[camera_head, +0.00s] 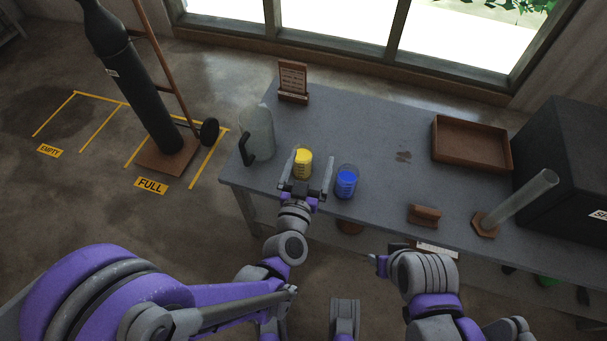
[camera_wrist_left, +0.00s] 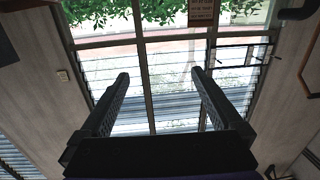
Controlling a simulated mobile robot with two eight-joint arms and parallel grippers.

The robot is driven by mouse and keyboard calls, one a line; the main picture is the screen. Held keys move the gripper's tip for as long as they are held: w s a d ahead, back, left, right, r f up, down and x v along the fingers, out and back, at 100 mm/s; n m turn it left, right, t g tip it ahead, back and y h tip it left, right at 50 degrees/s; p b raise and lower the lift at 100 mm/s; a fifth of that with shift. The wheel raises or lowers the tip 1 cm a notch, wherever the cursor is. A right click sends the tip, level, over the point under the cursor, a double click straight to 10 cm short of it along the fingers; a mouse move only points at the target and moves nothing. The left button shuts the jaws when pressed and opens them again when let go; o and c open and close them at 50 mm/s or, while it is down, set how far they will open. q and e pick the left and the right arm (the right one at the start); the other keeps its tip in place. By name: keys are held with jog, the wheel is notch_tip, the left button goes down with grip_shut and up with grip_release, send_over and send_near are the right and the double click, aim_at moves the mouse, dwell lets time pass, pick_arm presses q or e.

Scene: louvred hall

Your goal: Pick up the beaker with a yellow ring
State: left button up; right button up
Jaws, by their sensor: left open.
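A small clear beaker with yellow (camera_head: 303,164) stands upright on the grey table near its front left; whether the yellow is a ring or contents is hard to tell. My left gripper (camera_head: 311,160) is open, its fingers pointing away from me. In the head view the yellow beaker appears between the fingers, nearer the left one. In the left wrist view the space between the fingertips (camera_wrist_left: 160,78) is empty, with only the window behind, so I see no contact. Of my right arm, a small end part (camera_head: 378,263) shows by the table's front edge; its jaws are unclear.
A beaker with blue (camera_head: 346,182) stands close right of the gripper. A large clear jug (camera_head: 257,133) stands to the left, a small sign (camera_head: 293,82) behind. A brown tray (camera_head: 470,143), wooden block (camera_head: 424,215) and cylinder on a base (camera_head: 515,203) are right. The table's (camera_head: 385,125) middle is mostly clear.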

aim_at(303, 164)
pick_arm(q)
jog(key=f+n+y+b, duration=0.1)
jog(key=f, duration=0.2)
jog(key=f+n+y+b, duration=0.1)
jog(key=f+y+b, duration=0.1)
jog(key=f, duration=0.2)
jog(key=a+f+n+t+y+b, duration=0.1)
jog(key=f, duration=0.3)
jog(key=shift+w+f+y, duration=0.1)
jog(key=shift+f+y, duration=0.05)
jog(key=shift+y, duration=0.15)
jog(key=shift+f+y, duration=0.2)
jog(key=shift+y, duration=0.1)
jog(key=w+p, duration=0.1)
jog(key=p, duration=0.1)
jog(key=w+p, duration=0.1)
jog(key=shift+w+a+r, duration=0.25)
jog(key=shift+w+r, duration=0.05)
jog(key=shift+w+f+p, duration=0.2)
jog(key=shift+w+p, duration=0.1)
jog(key=shift+w, duration=0.85)
jog(key=w, duration=0.5)
jog(key=shift+w+a, duration=0.25)
jog(key=shift+w, duration=0.1)
pick_arm(e)
jog(key=x, duration=0.3)
jog(key=shift+s+a, duration=0.1)
jog(key=shift+a, duration=0.1)
pick_arm(q)
grip_shut()
